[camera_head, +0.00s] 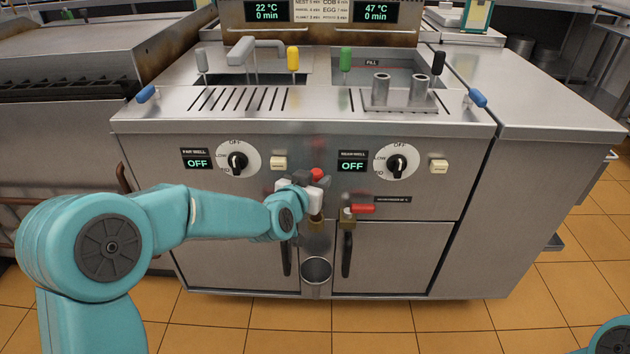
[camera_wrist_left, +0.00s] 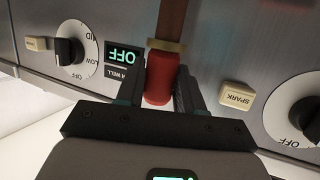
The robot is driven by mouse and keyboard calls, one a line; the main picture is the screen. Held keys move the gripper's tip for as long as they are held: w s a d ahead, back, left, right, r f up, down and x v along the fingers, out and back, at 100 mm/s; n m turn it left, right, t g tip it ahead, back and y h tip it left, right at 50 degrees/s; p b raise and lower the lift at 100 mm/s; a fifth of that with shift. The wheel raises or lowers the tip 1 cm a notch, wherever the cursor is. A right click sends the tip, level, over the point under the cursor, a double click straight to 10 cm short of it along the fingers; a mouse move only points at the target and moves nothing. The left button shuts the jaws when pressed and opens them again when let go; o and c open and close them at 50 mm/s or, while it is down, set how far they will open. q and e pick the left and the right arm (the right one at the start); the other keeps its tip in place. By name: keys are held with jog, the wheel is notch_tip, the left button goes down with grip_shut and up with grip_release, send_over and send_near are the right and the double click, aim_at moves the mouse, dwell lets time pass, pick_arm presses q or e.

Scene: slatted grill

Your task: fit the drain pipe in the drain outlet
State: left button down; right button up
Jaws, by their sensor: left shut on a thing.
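My left gripper (camera_head: 312,188) is in front of the cooker's front panel, between the two knobs. In the left wrist view it (camera_wrist_left: 160,92) is shut on a red grip with a brass collar and a brown shaft, apparently the drain pipe (camera_wrist_left: 158,80). Its red end (camera_head: 317,174) shows above the fingers in the head view. A brass fitting (camera_head: 316,217) shows just below the gripper; I cannot tell whether it belongs to the pipe or the outlet. A brass valve with a red lever (camera_head: 362,208) is to the right. My right gripper is out of view.
A metal cup (camera_head: 317,268) is below the gripper, in front of the cabinet doors. Dark door handles (camera_head: 347,253) flank it. Two black knobs (camera_head: 397,166) stick out of the panel. The tiled floor (camera_head: 480,325) in front is clear.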

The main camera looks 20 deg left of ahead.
pick_arm(q)
jog(key=shift+f+b, duration=2.65)
jog(key=shift+f, duration=0.25)
jog(key=shift+f+b, duration=1.05)
jog(key=shift+f, duration=0.1)
jog(key=c, duration=0.6)
grip_release()
jog(key=p+v, duration=0.3)
jog(key=v, duration=1.3)
jog(key=shift+s+r, duration=0.15)
jog(key=shift+a, duration=0.15)
